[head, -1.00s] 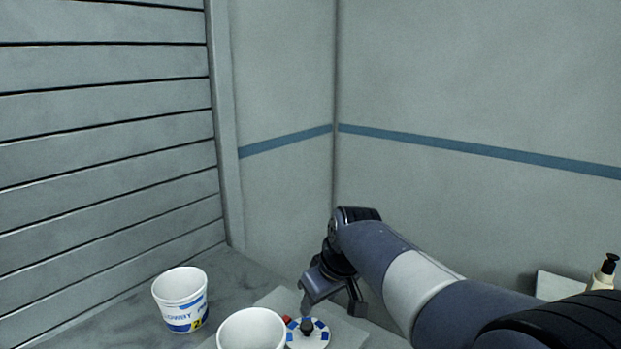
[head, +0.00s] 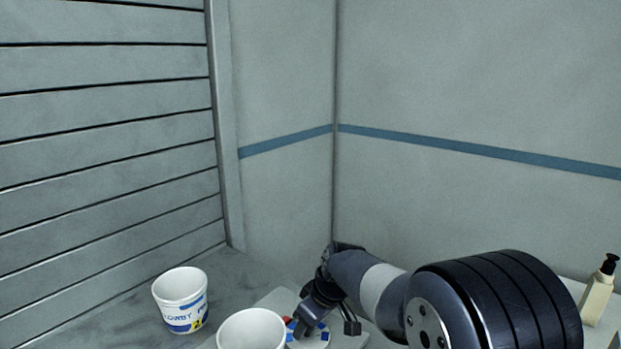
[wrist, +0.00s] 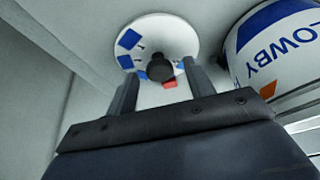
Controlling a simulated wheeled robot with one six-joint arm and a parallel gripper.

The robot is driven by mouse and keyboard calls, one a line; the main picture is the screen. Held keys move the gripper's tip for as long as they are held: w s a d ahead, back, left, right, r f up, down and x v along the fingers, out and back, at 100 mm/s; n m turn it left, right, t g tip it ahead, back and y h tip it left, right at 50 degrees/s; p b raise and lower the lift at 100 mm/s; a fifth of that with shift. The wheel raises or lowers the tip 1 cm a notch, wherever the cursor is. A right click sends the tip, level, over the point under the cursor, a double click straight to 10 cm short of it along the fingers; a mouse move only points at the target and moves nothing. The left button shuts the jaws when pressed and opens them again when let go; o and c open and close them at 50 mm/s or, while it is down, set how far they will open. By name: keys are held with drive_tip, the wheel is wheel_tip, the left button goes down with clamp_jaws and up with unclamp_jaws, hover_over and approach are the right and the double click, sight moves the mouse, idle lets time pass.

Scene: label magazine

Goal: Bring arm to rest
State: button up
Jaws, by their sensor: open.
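My gripper (head: 326,326) is low over the round white disc (head: 313,342), which carries blue labels and partly shows behind it. In the wrist view the two fingers of my gripper (wrist: 160,72) are apart, with the disc (wrist: 178,32) beyond their tips. A black knob (wrist: 160,68) on the disc appears between the fingertips. Whether the fingers touch it, I cannot tell. A small red piece (wrist: 170,83) shows by the knob. Nothing is held.
A white bucket (head: 250,330) stands close left of the disc. A second white bucket with blue lettering (head: 180,300) stands farther left. A pump bottle (head: 600,290) stands at the far right. A slatted wall (head: 110,130) and plain walls enclose the back.

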drive_tip(key=n, duration=0.1)
drive_tip(key=n+g+p, duration=0.1)
drive_tip(key=n, duration=0.1)
drive_tip(key=shift+w+d+r+y, duration=0.1)
drive_tip(key=shift+w+y, duration=0.05)
drive_tip(key=shift+y, duration=0.15)
drive_tip(key=n+p, duration=0.1)
drive_tip(key=n, duration=0.1)
drive_tip(key=n+g+p, duration=0.1)
drive_tip(key=n+p, duration=0.1)
drive_tip(key=shift+w+r+g, duration=0.15)
drive_tip(key=shift+g, duration=0.15)
drive_tip(key=s+d+r+m+b, duration=0.1)
drive_tip(key=d+r, duration=0.3)
drive_tip(key=r, duration=0.5)
drive_tip(key=shift+d+r+y, duration=0.25)
drive_tip(key=shift+y, duration=0.05)
drive_tip(key=shift+m, duration=0.3)
drive_tip(key=shift+s, duration=0.1)
